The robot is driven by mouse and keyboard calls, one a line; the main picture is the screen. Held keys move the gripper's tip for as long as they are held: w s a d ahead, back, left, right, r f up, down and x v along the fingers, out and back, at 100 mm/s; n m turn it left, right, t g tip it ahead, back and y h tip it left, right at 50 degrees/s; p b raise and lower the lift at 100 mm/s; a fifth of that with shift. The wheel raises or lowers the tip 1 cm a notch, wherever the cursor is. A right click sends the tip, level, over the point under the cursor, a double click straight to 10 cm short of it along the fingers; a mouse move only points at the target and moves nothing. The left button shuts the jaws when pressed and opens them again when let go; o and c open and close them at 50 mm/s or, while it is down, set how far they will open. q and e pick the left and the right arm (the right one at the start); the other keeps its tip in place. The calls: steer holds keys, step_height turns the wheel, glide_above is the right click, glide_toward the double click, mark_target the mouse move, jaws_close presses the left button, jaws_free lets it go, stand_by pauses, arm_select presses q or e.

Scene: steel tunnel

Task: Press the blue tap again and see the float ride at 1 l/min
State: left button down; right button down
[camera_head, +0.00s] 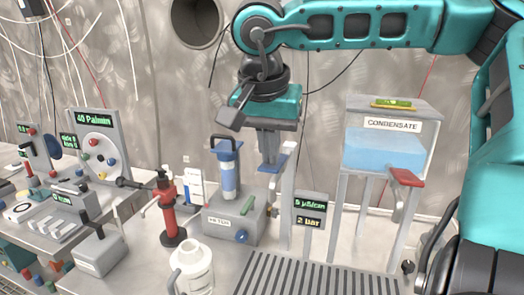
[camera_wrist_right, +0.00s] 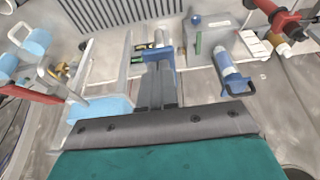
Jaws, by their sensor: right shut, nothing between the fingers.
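A blue lever-like piece (camera_head: 268,168), which I take for the blue tap, sits beside the top of a pale upright post (camera_head: 287,205). It also shows in the right wrist view (camera_wrist_right: 158,54), right at the fingertips. My right gripper (camera_head: 269,157) points down with its fingers together and empty, its tips over or against this blue piece; I cannot tell whether they touch. In the right wrist view the shut fingers (camera_wrist_right: 157,75) partly hide what lies below them. I cannot make out a float or its scale reading. My left gripper is not in view.
A display (camera_head: 310,208) and the CONDENSATE tank (camera_head: 384,150) with a red lever (camera_head: 406,177) stand right. A red pump (camera_head: 170,210) and white jug (camera_head: 192,268) are nearby.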

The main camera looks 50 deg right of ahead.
steer(key=shift+s+a+f+b, duration=0.2)
steer(key=shift+a+f+b, duration=0.2)
steer(key=shift+f, duration=0.25)
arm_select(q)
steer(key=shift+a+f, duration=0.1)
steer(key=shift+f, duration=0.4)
arm_select(e)
steer(key=shift+d, duration=0.1)
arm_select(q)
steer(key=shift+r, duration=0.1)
arm_select(e)
steer(key=shift+r, duration=0.1)
